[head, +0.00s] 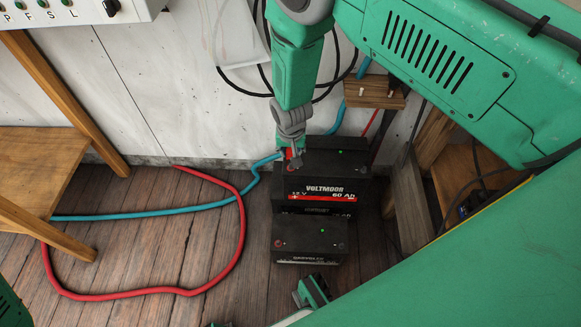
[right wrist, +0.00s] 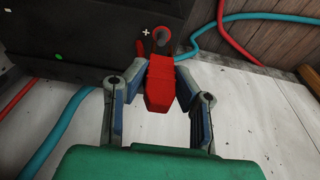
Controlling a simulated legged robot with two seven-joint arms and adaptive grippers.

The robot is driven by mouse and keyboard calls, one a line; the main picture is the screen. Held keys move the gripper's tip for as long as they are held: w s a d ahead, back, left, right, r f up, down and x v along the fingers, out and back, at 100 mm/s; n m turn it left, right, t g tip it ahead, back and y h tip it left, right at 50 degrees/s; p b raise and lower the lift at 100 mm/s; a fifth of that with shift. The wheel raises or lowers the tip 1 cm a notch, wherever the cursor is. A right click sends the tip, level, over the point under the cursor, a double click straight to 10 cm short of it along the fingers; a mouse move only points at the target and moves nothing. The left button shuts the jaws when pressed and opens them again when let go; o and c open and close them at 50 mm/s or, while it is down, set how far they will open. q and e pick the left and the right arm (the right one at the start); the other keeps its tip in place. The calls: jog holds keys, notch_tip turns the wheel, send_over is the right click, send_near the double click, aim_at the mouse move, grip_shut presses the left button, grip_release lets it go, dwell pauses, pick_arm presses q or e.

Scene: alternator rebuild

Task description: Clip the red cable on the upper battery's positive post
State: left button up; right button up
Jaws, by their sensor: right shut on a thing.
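The upper battery (head: 320,187) is black with a red stripe and "VOLTMOOR 60 Ah" lettering; it stands at the wall. My right gripper (head: 291,146) is at its back left top corner. In the right wrist view my right gripper (right wrist: 158,92) is shut on the red clip (right wrist: 160,86). The red cable (head: 240,225) loops over the floor. My left gripper is not clearly seen.
Another black battery (head: 309,235) stands in front, lower. A blue cable (head: 150,213) runs along the floor to the batteries. A wooden bench (head: 40,165) is at left, a small wooden shelf (head: 374,93) at right. The plank floor (head: 120,255) is otherwise mostly free.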

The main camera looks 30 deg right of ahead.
jog(key=shift+s+b+x, duration=0.2)
jog(key=shift+b+x, duration=0.6)
jog(key=shift+x, duration=0.3)
jog(key=shift+a, duration=0.1)
jog(key=o, duration=0.9)
jog(key=p+v, duration=0.2)
jog(key=w+p+v, duration=0.1)
jog(key=p+v, duration=0.4)
jog(key=v, duration=0.1)
jog(key=shift+w+d+r, duration=0.25)
jog(key=shift+d+r, duration=0.1)
jog(key=shift+r, duration=0.05)
jog(key=shift+f, duration=0.1)
